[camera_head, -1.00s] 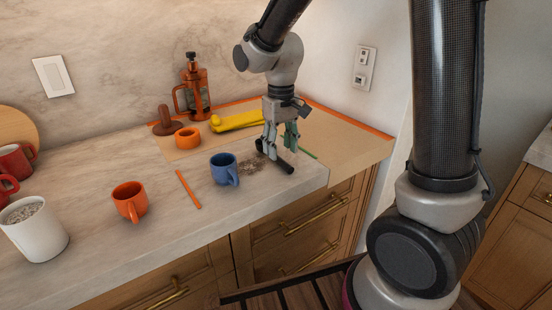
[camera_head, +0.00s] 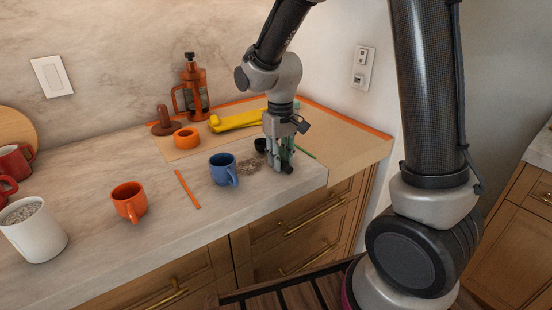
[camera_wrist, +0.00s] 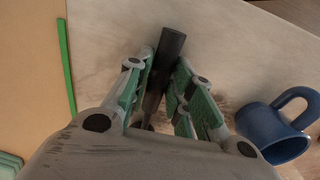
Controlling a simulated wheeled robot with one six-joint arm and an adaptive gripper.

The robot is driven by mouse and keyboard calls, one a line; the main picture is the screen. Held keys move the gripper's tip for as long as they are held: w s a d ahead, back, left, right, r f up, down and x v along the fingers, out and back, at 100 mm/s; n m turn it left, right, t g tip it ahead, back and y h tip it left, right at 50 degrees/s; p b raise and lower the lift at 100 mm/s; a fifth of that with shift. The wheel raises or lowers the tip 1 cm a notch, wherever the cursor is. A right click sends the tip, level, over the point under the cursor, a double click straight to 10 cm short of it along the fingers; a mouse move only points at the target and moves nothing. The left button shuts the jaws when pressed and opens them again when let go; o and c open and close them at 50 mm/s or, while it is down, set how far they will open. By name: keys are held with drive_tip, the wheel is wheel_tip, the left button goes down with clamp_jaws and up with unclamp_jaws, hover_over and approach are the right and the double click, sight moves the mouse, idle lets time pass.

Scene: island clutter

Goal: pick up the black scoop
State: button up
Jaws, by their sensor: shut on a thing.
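The black scoop lies on the counter beside the blue mug. Its round dark bowl (camera_head: 261,145) shows just left of my gripper in the head view. Its dark handle (camera_wrist: 167,52) runs between my fingers in the wrist view, and the handle's end sticks out past them. My gripper (camera_head: 282,165) points down at the counter near its front right part and is shut on the scoop's handle. The fingers hide the middle of the scoop. I see no clear gap between the scoop and the counter.
A blue mug (camera_head: 223,170) stands close to the left of my gripper, by dark spilled grounds (camera_head: 248,167). A green straw (camera_wrist: 66,66) lies on the tan mat. An orange straw (camera_head: 187,189), an orange mug (camera_head: 129,201) and a white mug (camera_head: 37,232) are farther left. A French press (camera_head: 195,88) stands behind.

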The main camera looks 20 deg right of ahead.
drive_tip(key=shift+r, duration=0.1)
wheel_tip(320, 180, up, 10)
drive_tip(key=o, duration=0.4)
drive_tip(key=shift+c, duration=0.2)
clamp_jaws()
